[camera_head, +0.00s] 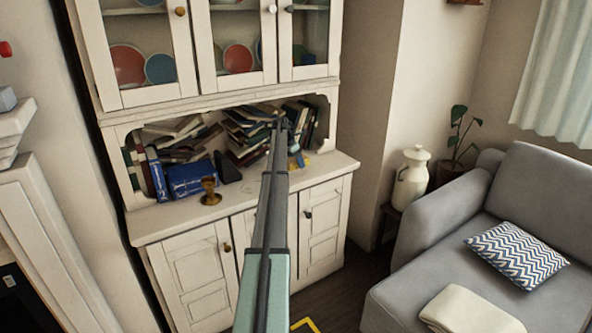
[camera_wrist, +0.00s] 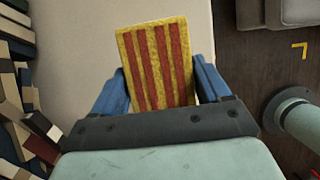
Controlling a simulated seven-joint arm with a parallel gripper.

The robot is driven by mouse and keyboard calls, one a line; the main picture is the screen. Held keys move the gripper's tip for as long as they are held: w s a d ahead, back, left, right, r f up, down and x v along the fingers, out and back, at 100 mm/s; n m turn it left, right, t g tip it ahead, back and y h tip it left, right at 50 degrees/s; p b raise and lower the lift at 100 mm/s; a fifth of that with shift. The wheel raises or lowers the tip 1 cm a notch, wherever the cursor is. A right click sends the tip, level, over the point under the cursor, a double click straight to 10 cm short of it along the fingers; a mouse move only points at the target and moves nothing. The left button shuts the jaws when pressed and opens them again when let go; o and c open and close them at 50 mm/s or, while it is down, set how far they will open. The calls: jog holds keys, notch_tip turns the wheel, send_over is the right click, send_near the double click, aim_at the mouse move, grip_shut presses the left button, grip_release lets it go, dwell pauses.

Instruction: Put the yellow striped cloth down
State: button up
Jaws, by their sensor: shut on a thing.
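The yellow cloth with red stripes (camera_wrist: 158,66) shows in the wrist view as a flat, rectangular piece between the two blue fingers of my gripper (camera_wrist: 160,88). My gripper is shut on it, with a finger at each side edge. Its lower end is hidden behind the gripper body. In the head view my gripper (camera_head: 297,152) is small and partly hidden by my arm, over the right part of the white cabinet's counter (camera_head: 335,168). From these views I cannot tell whether the cloth touches the counter.
Stacked books (camera_head: 245,130) fill the niche behind the counter, and they show close at left in the wrist view (camera_wrist: 14,95). A brown goblet-like object (camera_head: 210,190) stands further left. A grey sofa (camera_head: 450,240) and a white jug (camera_head: 411,180) are at right.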

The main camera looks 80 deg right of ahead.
aim_at(296, 174)
jog(key=shift+f, duration=2.2)
jog(key=shift+f, duration=0.15)
jog(key=o, duration=0.9)
jog(key=v, duration=1.2)
jog(key=shift+r, duration=0.2)
